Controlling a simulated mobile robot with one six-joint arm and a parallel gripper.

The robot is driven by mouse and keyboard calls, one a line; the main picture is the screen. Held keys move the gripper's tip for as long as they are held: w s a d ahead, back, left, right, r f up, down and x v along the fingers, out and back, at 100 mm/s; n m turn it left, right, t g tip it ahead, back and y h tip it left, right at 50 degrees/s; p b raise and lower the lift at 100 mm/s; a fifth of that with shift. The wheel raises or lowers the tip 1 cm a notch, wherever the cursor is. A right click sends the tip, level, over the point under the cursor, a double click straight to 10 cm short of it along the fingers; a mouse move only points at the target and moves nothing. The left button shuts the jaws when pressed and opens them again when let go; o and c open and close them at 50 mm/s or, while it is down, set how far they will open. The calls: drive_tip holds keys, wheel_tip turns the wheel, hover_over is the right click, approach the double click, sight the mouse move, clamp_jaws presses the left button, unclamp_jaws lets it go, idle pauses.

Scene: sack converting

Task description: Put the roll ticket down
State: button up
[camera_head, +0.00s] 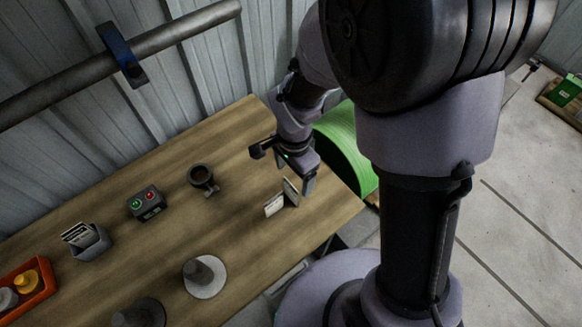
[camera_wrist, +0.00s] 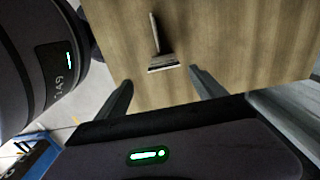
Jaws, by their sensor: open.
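A small white printed card (camera_head: 274,205), which looks like the roll ticket, is at the right end of the wooden table, with a second pale, thin piece (camera_head: 291,191) close beside it. In the wrist view the card (camera_wrist: 163,63) shows between and beyond the fingertips, with a thin strip (camera_wrist: 155,32) at its far side. I cannot tell whether the two pieces are joined. My gripper (camera_head: 298,182) is over this end of the table, close to the card. In the wrist view its fingers (camera_wrist: 160,80) are spread, with nothing held between them.
On the wooden table (camera_head: 235,135) are a dark cup (camera_head: 200,175), a button box (camera_head: 147,203), a grey card holder (camera_head: 90,242), a spindle on a pale disc (camera_head: 205,277) and an orange tray (camera_head: 27,287). A green roll (camera_head: 347,140) stands beyond the table's right end.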

sight(291, 185)
drive_tip(key=f+b, duration=0.1)
drive_tip(key=f, duration=0.2)
drive_tip(key=f+b, duration=0.1)
drive_tip(key=f, duration=0.2)
drive_tip(key=f+b, duration=0.1)
drive_tip(key=f, duration=0.2)
drive_tip(key=shift+w+a, duration=0.25)
drive_tip(key=shift+a, duration=0.1)
drive_tip(key=shift+r, duration=0.2)
drive_tip(key=shift+c, duration=0.4)
drive_tip(key=c, duration=1.5)
drive_tip(key=shift+o, duration=0.2)
drive_tip(key=shift+r, duration=0.15)
